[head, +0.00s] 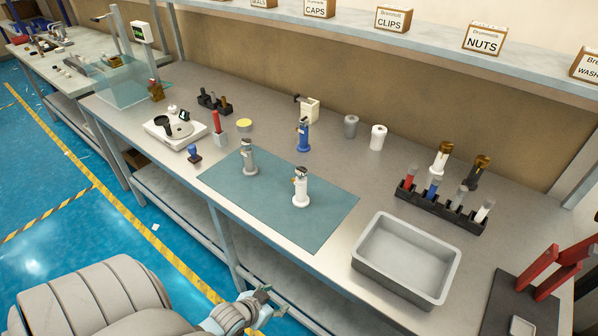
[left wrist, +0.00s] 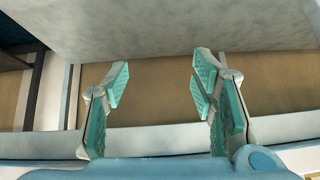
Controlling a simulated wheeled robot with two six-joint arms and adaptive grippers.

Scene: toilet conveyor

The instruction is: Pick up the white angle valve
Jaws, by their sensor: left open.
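The white angle valve (head: 300,187) stands upright on the teal mat (head: 262,213) on the workbench, in the head view. A grey valve (head: 249,157) stands on the mat to its left, and a blue valve (head: 303,135) stands behind it near the mat's back edge. My left gripper (head: 264,304) is low at the bottom of the head view, in front of the bench and well apart from the valves. In the left wrist view its two teal-padded fingers (left wrist: 162,88) are spread with nothing between them. My right gripper is not seen.
A grey bin (head: 405,258) stands right of the mat. A black rack (head: 440,208) with coloured handles stands behind it. A white scale (head: 177,132) and a blue-topped stamp (head: 194,153) stand to the left. The bench's front edge lies between my left gripper and the mat.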

